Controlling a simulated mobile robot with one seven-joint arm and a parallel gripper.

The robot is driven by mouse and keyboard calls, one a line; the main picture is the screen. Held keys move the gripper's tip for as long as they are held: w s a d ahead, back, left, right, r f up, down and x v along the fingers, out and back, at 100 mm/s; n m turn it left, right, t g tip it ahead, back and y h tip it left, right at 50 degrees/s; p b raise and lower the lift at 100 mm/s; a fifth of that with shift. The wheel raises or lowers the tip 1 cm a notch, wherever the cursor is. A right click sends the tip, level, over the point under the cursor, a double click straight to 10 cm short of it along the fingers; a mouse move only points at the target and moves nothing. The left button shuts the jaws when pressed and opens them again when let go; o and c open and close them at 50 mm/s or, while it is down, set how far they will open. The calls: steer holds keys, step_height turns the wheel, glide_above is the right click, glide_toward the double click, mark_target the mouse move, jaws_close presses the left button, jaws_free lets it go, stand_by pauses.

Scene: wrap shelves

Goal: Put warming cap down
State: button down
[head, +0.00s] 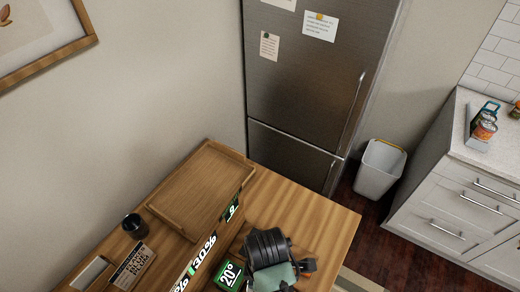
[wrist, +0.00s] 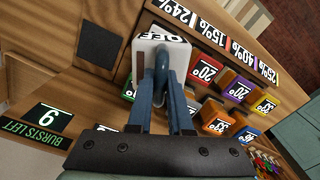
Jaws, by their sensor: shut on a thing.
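In the wrist view my gripper (wrist: 163,68) is shut on a white block (wrist: 146,48) with dark lettering on its top, which I take to be the warming cap. The fingers cover part of it, and I cannot tell whether its underside touches the wood below. In the head view my dark arm end is at the bottom edge, over the wooden table (head: 300,205); the fingertips and the held block cannot be made out there.
Several coloured labelled blocks, such as a red one (wrist: 204,68) and a purple one (wrist: 236,88), stand close right of the held block. A dark square (wrist: 98,45) lies to its left. A wooden tray (head: 185,185) and a dark cup (head: 134,224) are on the table.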

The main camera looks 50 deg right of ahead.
steer(key=shift+s+f, duration=0.1)
steer(key=shift+f, duration=0.85)
steer(key=shift+f+p, duration=0.35)
steer(key=shift+f, duration=1.85)
steer(key=shift+f, duration=0.15)
steer(key=c, duration=0.8)
jaws_free()
steer(key=shift+c, duration=0.2)
step_height(320, 180, up, 12)
steer(key=shift+r+b, duration=0.15)
steer(key=shift+b, duration=0.4)
